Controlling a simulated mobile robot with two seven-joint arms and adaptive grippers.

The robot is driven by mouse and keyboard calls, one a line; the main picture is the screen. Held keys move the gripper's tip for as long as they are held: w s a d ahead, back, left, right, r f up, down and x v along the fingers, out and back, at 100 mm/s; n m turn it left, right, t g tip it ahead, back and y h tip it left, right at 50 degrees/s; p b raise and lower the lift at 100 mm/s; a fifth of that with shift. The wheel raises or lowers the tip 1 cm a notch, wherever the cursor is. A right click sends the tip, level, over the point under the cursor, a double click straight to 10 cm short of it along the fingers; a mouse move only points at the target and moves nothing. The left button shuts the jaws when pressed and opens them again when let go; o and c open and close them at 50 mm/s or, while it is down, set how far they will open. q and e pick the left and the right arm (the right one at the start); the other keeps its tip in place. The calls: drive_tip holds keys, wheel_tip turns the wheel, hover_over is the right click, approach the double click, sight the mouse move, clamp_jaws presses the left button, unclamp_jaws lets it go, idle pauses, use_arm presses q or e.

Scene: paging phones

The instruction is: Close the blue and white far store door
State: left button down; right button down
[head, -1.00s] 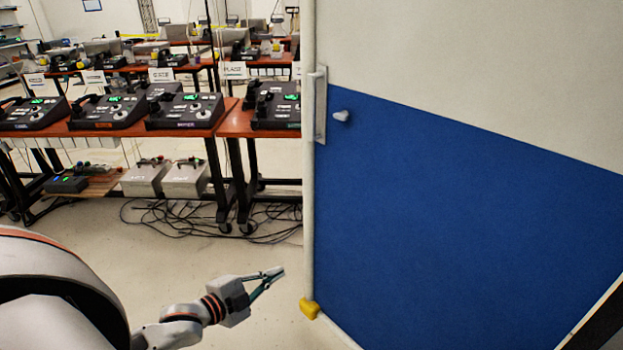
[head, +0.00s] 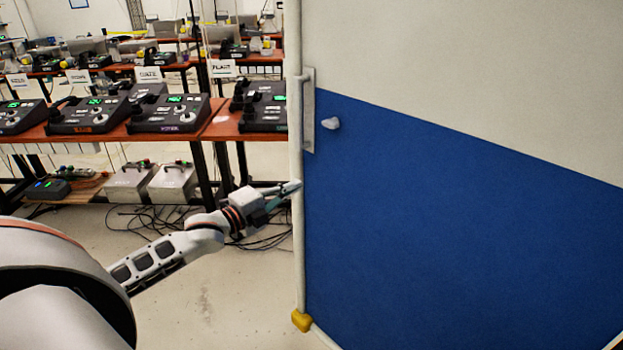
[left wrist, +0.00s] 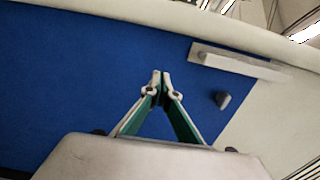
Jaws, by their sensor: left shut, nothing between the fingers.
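The blue and white door (head: 450,210) fills the right of the head view, blue below and white above. A pale handle plate (head: 309,110) and a small grey knob (head: 331,123) sit near its left edge. A yellow piece (head: 301,320) is at the foot of that edge. My left gripper (head: 297,187) is shut and empty, its tips at the door's left edge below the handle; I cannot tell whether they touch. In the left wrist view the shut fingers (left wrist: 160,75) lie in front of the blue face (left wrist: 80,80). My right gripper is not in view.
Orange-topped tables (head: 120,130) with several paging phones (head: 170,112) stand at the left, behind my left arm. Grey boxes (head: 172,182) sit on a low shelf, and cables (head: 155,217) lie on the floor.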

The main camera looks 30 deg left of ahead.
sight(320, 173)
use_arm(q)
drive_tip(key=shift+x, duration=3.5)
